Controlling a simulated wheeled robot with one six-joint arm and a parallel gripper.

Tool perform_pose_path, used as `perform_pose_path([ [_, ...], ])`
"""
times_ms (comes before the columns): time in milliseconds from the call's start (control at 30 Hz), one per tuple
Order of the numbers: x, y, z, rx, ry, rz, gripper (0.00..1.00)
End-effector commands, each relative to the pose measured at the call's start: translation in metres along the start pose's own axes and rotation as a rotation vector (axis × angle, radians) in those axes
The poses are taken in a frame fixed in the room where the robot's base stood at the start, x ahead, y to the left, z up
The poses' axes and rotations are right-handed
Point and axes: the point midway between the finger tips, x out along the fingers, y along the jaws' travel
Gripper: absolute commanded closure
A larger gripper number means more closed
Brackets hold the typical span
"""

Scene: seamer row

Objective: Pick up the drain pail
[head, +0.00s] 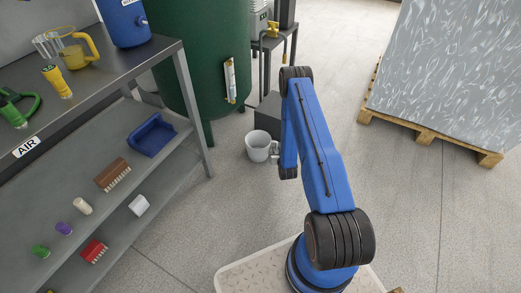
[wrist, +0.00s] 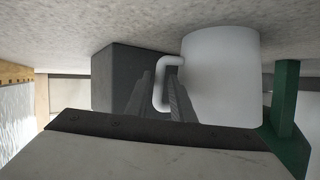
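The drain pail (head: 257,146) is a pale grey, mug-like pail with a side handle. It stands on the floor beside a dark grey box, near the green tank. In the wrist view the pail (wrist: 222,80) fills the upper right, and its handle (wrist: 160,84) points left. My gripper (head: 275,153) is low at the handle side of the pail, partly hidden by my blue arm in the head view. In the wrist view my gripper's fingers (wrist: 162,98) lie on either side of the handle, with a gap showing between them; they look open.
The dark box (head: 268,115) is close behind the pail, also in the wrist view (wrist: 122,75). The green tank (head: 203,55) stands behind left. A steel shelf (head: 187,105) holds several items at left. A pallet (head: 425,133) with a grey block is at right. Floor between is clear.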

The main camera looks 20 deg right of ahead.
Motion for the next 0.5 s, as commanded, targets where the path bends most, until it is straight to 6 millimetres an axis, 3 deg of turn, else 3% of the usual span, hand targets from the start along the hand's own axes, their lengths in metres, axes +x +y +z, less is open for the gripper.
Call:
perform_pose_path([
  [233,0.029,-0.001,0.001,0.000,0.001,0.000,0.78],
  [500,0.033,-0.001,0.001,0.000,0.000,0.000,0.78],
])
